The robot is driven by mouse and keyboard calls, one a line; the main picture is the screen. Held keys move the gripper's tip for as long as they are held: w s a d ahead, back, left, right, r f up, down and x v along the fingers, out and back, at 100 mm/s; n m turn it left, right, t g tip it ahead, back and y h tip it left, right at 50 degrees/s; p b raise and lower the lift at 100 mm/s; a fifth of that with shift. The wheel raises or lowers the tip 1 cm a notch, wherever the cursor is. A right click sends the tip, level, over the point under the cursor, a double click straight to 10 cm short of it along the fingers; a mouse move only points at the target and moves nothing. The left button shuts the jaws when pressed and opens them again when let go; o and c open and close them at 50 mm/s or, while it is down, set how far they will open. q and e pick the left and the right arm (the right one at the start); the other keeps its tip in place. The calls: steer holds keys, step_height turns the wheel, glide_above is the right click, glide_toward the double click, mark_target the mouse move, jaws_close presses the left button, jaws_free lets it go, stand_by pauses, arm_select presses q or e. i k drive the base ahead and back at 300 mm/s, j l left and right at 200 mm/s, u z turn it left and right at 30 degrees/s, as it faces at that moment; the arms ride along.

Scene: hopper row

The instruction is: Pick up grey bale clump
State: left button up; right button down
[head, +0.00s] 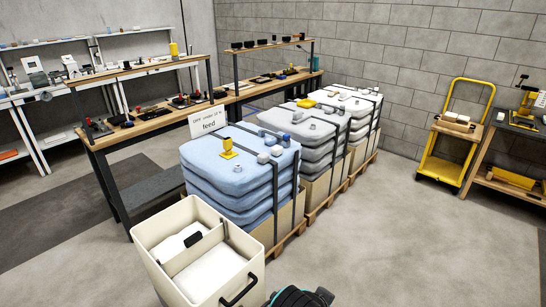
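The middle stack has grey bales (318,146) on a pallet, with dark straps around it. Small lumps lie on its top: a pale grey one (313,127), a blue-grey one (297,116) and a yellow block (305,103). The nearer blue bale stack (222,184) also carries small pieces, among them pale grey lumps (263,158) and a yellow piece (228,150). I cannot tell which lump is the grey bale clump. A black and teal part at the bottom edge looks like my own arm. No gripper fingers show in this view.
A cream bin (188,212) with a divider and pale contents stands in front of the blue stack. A white bale stack (367,105) stands behind the grey one. Workbenches (142,127) line the left. A yellow cart (442,168) is at right. Floor right of the stacks is clear.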

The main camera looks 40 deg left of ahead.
mark_target(264, 158)
steer(key=i+u, duration=0.1)
steer(key=i, duration=0.45)
steer(key=i+l+u, duration=0.15)
steer(key=i, duration=0.4)
steer(key=i+l+u, duration=0.1)
steer(key=i, duration=0.45)
steer(key=i+j+u, duration=0.15)
steer(key=i+u, duration=0.7)
steer(key=i+l+u, duration=0.15)
steer(key=i+u, duration=0.3)
steer(key=k, duration=0.05)
